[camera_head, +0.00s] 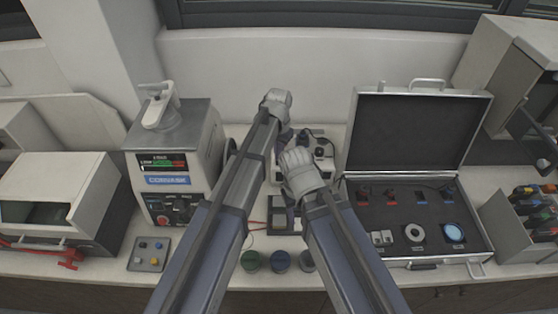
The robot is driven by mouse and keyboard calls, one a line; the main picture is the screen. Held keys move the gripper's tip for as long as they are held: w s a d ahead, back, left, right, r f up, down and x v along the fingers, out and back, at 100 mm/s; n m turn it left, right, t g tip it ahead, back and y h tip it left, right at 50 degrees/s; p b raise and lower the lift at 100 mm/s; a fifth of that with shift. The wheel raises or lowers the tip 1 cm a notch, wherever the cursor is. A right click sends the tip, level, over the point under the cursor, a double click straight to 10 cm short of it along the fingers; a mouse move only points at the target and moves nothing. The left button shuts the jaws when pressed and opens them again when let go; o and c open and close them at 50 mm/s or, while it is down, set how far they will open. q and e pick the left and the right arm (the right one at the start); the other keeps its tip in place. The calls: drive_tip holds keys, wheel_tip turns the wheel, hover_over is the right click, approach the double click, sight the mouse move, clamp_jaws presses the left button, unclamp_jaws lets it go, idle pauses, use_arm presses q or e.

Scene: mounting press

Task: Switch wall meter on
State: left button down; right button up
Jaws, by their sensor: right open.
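A white box-shaped device with dark parts (323,151) stands against the back wall, mostly hidden behind my arms. I cannot tell for certain whether it is the wall meter, and its switch state does not show. My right gripper (292,157) is in front of its left part, and its fingertips are too small to make out; I read it as open. My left gripper (277,97) is farther back, near the wall and to the upper left of the device. Its jaws cannot be made out. No contact can be confirmed.
A grey press (180,150) with a display stands left. A small dark meter with red leads (282,214) lies between my arms. Several jars (280,261) stand at the front edge. An open black case (411,130) fills the right, beside a bottle rack (515,225).

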use_arm(q)
drive_tip(key=shift+f+b, duration=0.65)
drive_tip(key=shift+f, duration=0.05)
drive_tip(key=shift+r, duration=0.1)
wheel_tip(320, 180, up, 7)
drive_tip(key=p, duration=0.7)
idle(0.4)
drive_tip(key=shift+s, duration=0.15)
drive_tip(key=s+a+f+n+b, duration=0.1)
drive_tip(key=s+a+f+b, duration=0.2)
drive_tip(key=s, duration=0.8)
drive_tip(key=s+a+f+n+y+b, duration=0.1)
drive_tip(key=s+a+f+b, duration=0.2)
drive_tip(key=s, duration=0.8)
drive_tip(key=shift+s+f, duration=0.2)
drive_tip(key=shift+s, duration=0.15)
